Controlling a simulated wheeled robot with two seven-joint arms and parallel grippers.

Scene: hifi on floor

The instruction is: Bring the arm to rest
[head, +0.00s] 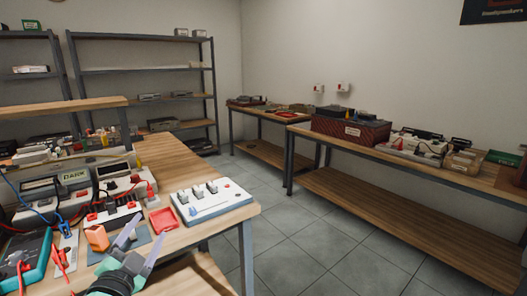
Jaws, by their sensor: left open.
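My left gripper (140,246) reaches in from the bottom of the head view, above the front part of the near workbench (188,163). Its two pale fingers are spread apart, with nothing visible between them. I cannot tell from this view how high the fingers are above the bench. My right gripper does not show.
A white switch panel (211,201) sits near the bench's right corner. A teal multimeter (25,262) and grey instruments (58,193) crowd the left. Another bench (420,172) with a dark red box (350,130) runs along the right wall. Tiled floor (285,240) lies clear between them.

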